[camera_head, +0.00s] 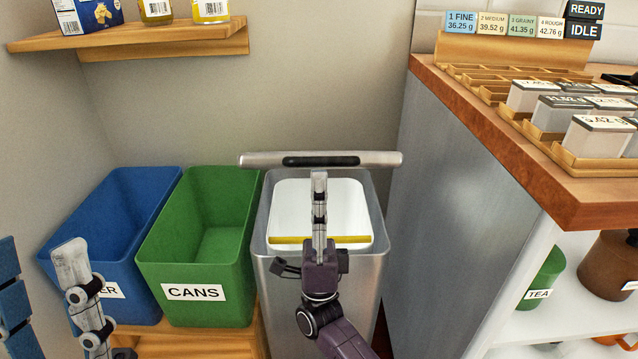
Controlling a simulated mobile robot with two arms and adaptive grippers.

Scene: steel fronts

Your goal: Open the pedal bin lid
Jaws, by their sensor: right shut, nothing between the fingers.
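The steel pedal bin (370,283) stands at the centre, with its white inner bucket (348,208) showing. A yellow strip (350,239) crosses the bucket's near side. The bin lid (221,160) is raised clear of the mouth and seen nearly edge-on, with a dark strip in its middle. My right gripper (319,178) is shut and empty, over the bin mouth, its tip at the lid's lower edge; I cannot tell if they touch. My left gripper (70,258) is at the lower left before the blue bin; whether it is open is unclear.
A green CANS bin (198,240) and a blue bin (118,215) stand left of the pedal bin on a wooden base. A counter (480,130) with trays and containers rises close on the right. A wooden shelf (150,40) hangs upper left.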

